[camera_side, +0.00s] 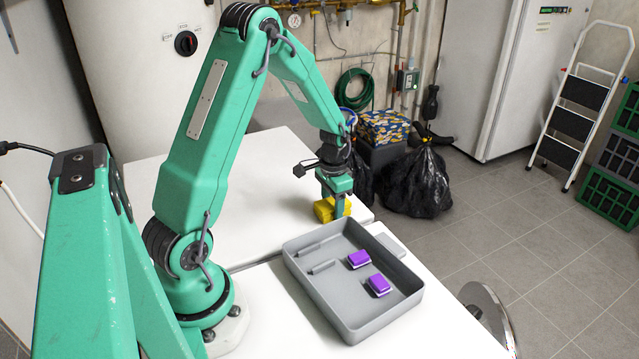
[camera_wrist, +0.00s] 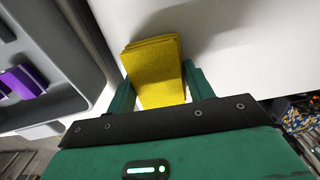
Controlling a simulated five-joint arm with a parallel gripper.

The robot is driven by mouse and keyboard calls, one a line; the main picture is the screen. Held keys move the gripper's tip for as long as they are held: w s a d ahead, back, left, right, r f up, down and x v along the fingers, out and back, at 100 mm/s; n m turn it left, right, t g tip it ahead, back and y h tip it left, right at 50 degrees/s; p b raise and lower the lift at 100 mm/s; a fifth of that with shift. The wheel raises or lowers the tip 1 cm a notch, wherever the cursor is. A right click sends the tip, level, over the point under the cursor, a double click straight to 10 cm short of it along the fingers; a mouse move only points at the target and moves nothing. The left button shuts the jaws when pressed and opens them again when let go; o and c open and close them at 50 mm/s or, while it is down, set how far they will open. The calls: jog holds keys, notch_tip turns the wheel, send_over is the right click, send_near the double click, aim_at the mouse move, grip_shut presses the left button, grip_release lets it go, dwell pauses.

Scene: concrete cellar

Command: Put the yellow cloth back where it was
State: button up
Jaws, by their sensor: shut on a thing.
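The yellow cloth (camera_side: 326,209) is a folded block at the far edge of the grey tray, outside it, over the white table. It also fills the space between the fingers in the wrist view (camera_wrist: 155,75). My gripper (camera_side: 337,203) points down and is shut on the cloth, with one green finger on each side of it (camera_wrist: 160,92). Whether the cloth touches the table or hangs just above it, I cannot tell. The cloth casts a shadow on the white surface in the wrist view.
The grey tray (camera_side: 298,287) holds two purple blocks (camera_side: 359,259) (camera_side: 379,285) and two low grey ribs. A small grey flat piece (camera_side: 388,243) lies beside the tray's far right side. The white table (camera_side: 270,165) is clear behind and left of the gripper. Black bags (camera_side: 415,185) stand on the floor beyond.

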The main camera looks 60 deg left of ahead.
aim_at(333, 203)
jog(key=shift+f, duration=0.15)
jog(key=o, duration=0.9)
jog(key=shift+o, duration=0.2)
notch_tip(333, 203, up, 12)
jog(key=shift+r, duration=0.2)
dwell(0.5)
